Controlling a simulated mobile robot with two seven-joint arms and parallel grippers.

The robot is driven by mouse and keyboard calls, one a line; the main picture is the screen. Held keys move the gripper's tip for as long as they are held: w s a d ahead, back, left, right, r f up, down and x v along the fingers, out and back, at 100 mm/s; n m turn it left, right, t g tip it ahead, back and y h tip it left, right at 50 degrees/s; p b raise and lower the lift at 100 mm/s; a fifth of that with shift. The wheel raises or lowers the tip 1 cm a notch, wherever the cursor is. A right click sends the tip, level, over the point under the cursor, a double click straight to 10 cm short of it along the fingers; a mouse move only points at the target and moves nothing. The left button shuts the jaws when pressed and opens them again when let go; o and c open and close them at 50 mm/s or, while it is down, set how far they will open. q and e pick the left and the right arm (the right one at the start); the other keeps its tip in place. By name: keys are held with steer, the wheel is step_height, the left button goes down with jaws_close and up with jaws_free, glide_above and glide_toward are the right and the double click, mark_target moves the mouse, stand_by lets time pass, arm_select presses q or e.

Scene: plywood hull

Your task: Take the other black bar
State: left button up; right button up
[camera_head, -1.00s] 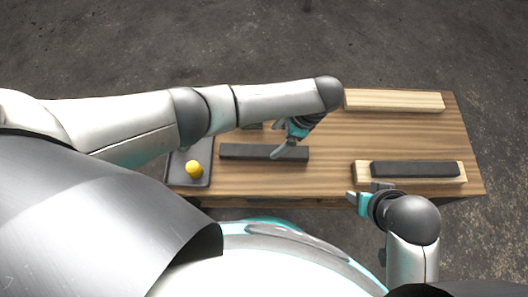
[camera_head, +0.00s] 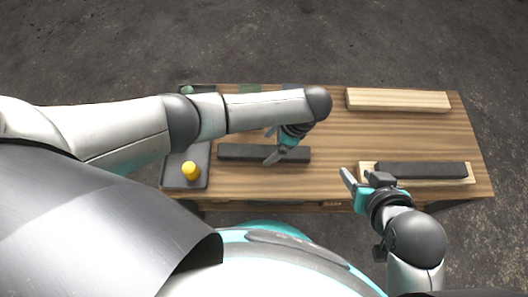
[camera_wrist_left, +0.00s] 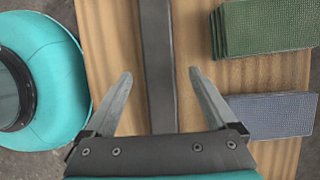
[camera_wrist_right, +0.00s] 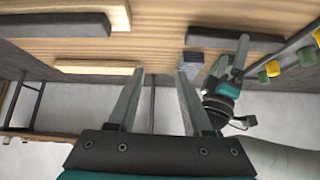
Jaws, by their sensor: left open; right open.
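One black bar (camera_head: 235,152) lies flat on the wooden table, left of its middle. My left gripper (camera_head: 280,150) is open over the right part of this bar. In the left wrist view the bar (camera_wrist_left: 158,70) runs between the spread fingers (camera_wrist_left: 158,100), which do not grip it. The second black bar (camera_head: 425,170) lies on a pale wooden bar (camera_head: 470,180) at the table's front right. My right gripper (camera_head: 360,180) is open and empty at the front edge, just left of that pair. Its spread fingers (camera_wrist_right: 157,100) show in the right wrist view.
A dark tray (camera_head: 173,180) with a yellow piece (camera_head: 191,170) sits at the table's left end. Another pale bar (camera_head: 398,100) lies at the back right. Stacked green plates (camera_wrist_left: 265,28) and a blue-grey plate (camera_wrist_left: 268,114) lie beside the left bar. The table's centre right is clear.

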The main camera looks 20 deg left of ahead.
mark_target(264, 153)
arm_select(q)
steer(key=shift+b+x, duration=0.55)
steer(key=shift+x, duration=0.4)
steer(key=shift+s+a+f+b, duration=0.1)
steer(key=shift+a+f+b, duration=0.1)
steer(key=shift+f+b, duration=0.2)
arm_select(e)
steer(key=shift+w+a+r+t+y, duration=0.1)
steer(key=shift+w+a+t+y, duration=0.3)
steer(key=shift+a+t, duration=0.2)
steer(key=shift+w+a+r+t+y, duration=0.1)
steer(key=shift+w+a+t+y, duration=0.25)
steer(key=shift+a, duration=0.4)
steer(key=shift+w+a+t+y, duration=0.25)
steer(key=shift+w+a+t, duration=0.15)
steer(key=shift+a+t, duration=0.25)
arm_select(q)
jaws_close()
